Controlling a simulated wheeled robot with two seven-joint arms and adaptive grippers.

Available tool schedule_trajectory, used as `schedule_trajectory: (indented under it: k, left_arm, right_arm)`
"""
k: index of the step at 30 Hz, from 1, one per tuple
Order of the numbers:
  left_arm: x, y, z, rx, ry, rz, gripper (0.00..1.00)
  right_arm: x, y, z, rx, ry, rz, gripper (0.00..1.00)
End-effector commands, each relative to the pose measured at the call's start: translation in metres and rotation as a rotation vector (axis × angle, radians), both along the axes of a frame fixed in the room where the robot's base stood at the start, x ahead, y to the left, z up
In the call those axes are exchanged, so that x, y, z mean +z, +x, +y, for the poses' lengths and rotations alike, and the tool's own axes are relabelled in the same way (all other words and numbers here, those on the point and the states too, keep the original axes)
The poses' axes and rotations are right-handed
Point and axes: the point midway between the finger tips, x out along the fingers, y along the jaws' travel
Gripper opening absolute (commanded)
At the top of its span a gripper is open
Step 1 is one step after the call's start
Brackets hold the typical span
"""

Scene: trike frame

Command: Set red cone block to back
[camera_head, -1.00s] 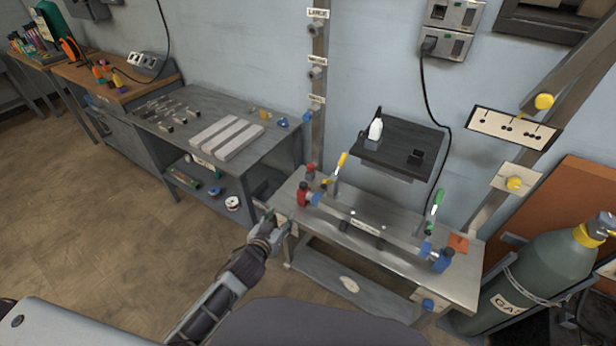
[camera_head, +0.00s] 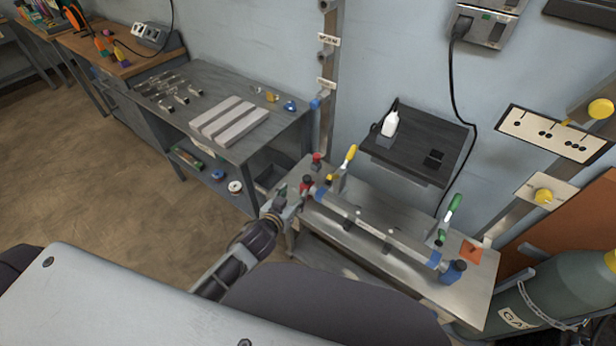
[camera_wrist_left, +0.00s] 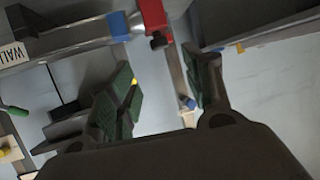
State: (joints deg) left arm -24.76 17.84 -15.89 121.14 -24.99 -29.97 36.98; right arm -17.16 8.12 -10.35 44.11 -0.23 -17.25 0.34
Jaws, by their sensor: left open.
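Red blocks stand at the left end of the metal jig bench. One red block (camera_head: 305,184) is at the near left end of the long bar, and a smaller red piece (camera_head: 317,160) is behind it. A red block (camera_wrist_left: 153,15) also shows at the top of the left wrist view, with a dark knob below it. My left gripper (camera_head: 284,200) is at the bench's left end, just left of the near red block. In the left wrist view the left gripper (camera_wrist_left: 162,82) has its green-padded fingers wide apart, with nothing between them. My right gripper is not in view.
The jig bench (camera_head: 465,295) carries a bar with blue ends, a yellow-handled clamp (camera_head: 349,156) and a green-handled one (camera_head: 453,205). A dark wall shelf (camera_head: 440,137) is behind. A grey workbench (camera_head: 285,118) is at left, a gas cylinder (camera_head: 560,290) at right.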

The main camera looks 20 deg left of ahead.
Motion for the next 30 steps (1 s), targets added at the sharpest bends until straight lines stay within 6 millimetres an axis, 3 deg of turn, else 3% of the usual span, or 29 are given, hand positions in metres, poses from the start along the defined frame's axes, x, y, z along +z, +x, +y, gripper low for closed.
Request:
schedule_trajectory:
  k: [14, 30]
  left_arm:
    - [-0.003, 0.008, -0.001, 0.0, 0.0, -0.001, 0.51]
    - [-0.019, 0.045, -0.004, 0.0, 0.0, 0.0, 0.51]
  right_arm:
    - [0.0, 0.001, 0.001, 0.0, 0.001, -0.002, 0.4]
    - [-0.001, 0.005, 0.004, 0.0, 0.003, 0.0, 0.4]
